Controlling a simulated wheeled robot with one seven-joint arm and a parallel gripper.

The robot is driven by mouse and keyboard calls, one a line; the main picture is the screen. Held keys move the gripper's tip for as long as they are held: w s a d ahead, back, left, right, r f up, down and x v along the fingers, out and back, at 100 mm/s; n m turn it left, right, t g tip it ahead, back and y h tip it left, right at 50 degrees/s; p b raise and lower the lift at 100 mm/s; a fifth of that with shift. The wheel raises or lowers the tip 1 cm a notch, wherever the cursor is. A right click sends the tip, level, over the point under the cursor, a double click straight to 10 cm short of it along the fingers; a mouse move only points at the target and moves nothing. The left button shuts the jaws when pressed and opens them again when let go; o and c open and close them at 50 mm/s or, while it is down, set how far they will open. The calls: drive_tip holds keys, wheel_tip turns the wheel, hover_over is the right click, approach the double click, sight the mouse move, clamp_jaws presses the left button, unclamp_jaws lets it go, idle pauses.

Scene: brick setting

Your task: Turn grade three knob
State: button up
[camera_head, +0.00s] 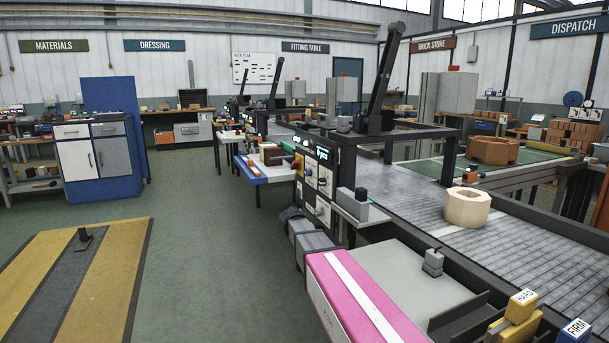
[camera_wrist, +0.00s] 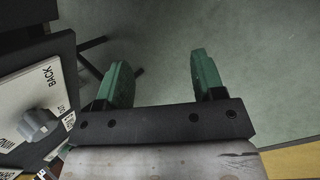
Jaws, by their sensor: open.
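My gripper (camera_wrist: 160,68) shows in the wrist view with its two green fingers wide apart and nothing between them. Left of it, and apart from it, a grey knob (camera_wrist: 38,125) sits on a white plate (camera_wrist: 30,92) marked BACK, with other lettering partly cut off. In the head view a dark control panel (camera_head: 326,157) with a small lit display carries several white plates with knobs (camera_head: 322,182). The lettering there is too small to read, so I cannot tell which knob is grade three. I cannot clearly make out my gripper in the head view.
A roller conveyor (camera_head: 410,200) carrying a pale hollow block (camera_head: 467,207) runs right of the panel. A pink case (camera_head: 350,295) with a white stripe stands in the foreground. Green floor (camera_head: 205,200) is open to the left, beside a yellow-and-grey floor mat (camera_head: 110,260).

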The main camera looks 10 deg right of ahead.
drive_tip(key=w+a+r+n+t+h, duration=0.1)
drive_tip(key=w+a+r+n+h, duration=0.15)
drive_tip(key=w+r, duration=0.55)
drive_tip(key=w+a+r+n+t+h, duration=0.1)
drive_tip(key=w+a+r+n+h, duration=0.15)
drive_tip(key=w+r, duration=0.5)
drive_tip(key=n+h, duration=0.1)
drive_tip(key=n, duration=0.3)
approach(306, 173)
drive_tip(key=shift+t, duration=0.4)
drive_tip(key=x, duration=0.9)
drive_tip(key=shift+d+f, duration=0.1)
drive_tip(key=shift+f, duration=0.05)
drive_tip(key=shift+s, duration=0.1)
drive_tip(key=c, duration=0.9)
